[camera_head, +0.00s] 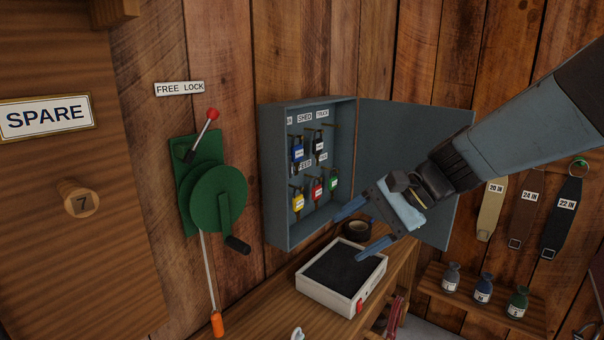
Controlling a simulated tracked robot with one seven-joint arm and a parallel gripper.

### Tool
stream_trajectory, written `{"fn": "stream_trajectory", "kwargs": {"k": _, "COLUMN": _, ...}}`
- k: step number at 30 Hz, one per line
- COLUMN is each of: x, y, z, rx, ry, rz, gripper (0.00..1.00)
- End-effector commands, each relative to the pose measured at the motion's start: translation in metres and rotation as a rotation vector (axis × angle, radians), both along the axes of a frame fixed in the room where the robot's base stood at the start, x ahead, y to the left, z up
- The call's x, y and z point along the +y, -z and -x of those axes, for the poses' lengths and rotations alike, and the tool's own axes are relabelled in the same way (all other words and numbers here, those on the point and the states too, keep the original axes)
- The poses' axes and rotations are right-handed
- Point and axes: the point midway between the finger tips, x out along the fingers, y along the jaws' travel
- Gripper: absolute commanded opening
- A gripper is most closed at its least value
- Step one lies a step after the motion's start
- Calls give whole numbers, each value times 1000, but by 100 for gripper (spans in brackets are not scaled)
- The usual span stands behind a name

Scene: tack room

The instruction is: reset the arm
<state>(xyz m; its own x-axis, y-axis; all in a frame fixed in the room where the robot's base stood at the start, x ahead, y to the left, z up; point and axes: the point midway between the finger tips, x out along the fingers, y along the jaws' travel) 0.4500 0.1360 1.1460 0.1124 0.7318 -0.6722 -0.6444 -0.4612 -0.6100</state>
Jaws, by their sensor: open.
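My gripper (363,230) is at the end of my blue-grey arm, which reaches in from the upper right. The lower finger is above or near the white tray with a dark pad (318,293); I cannot tell the exact gap. A dark round roll (358,229) shows behind the fingers. Part of the cabinet door is hidden by the arm.
Coloured padlocks (298,200) hang in the cabinet. A green crank (218,200) and a red-tipped lever (202,130) are on the wall at left. A wooden bench (255,310) holds the tray. Several small bottles (483,288) stand on a shelf under hanging straps (526,210) at right.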

Motion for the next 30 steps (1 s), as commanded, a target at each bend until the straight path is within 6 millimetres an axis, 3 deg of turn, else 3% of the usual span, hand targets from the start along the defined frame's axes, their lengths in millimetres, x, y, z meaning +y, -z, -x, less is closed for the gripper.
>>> {"fn": "stream_trajectory", "kwargs": {"k": 3, "x": -21, "y": 3, "z": 21, "rx": -132, "ry": -104, "rz": 191, "gripper": 72}}
{"fn": "stream_trajectory", "kwargs": {"k": 9, "x": -67, "y": 0, "z": 43, "rx": -350, "ry": -275, "rz": 524, "gripper": 72}}
{"fn": "stream_trajectory", "kwargs": {"k": 18, "x": -125, "y": -23, "z": 57, "rx": -590, "ry": -460, "rz": 918, "gripper": 72}}
{"fn": "stream_trajectory", "kwargs": {"k": 30, "x": -136, "y": -29, "z": 58, "rx": -631, "ry": -496, "rz": 999, "gripper": 72}}
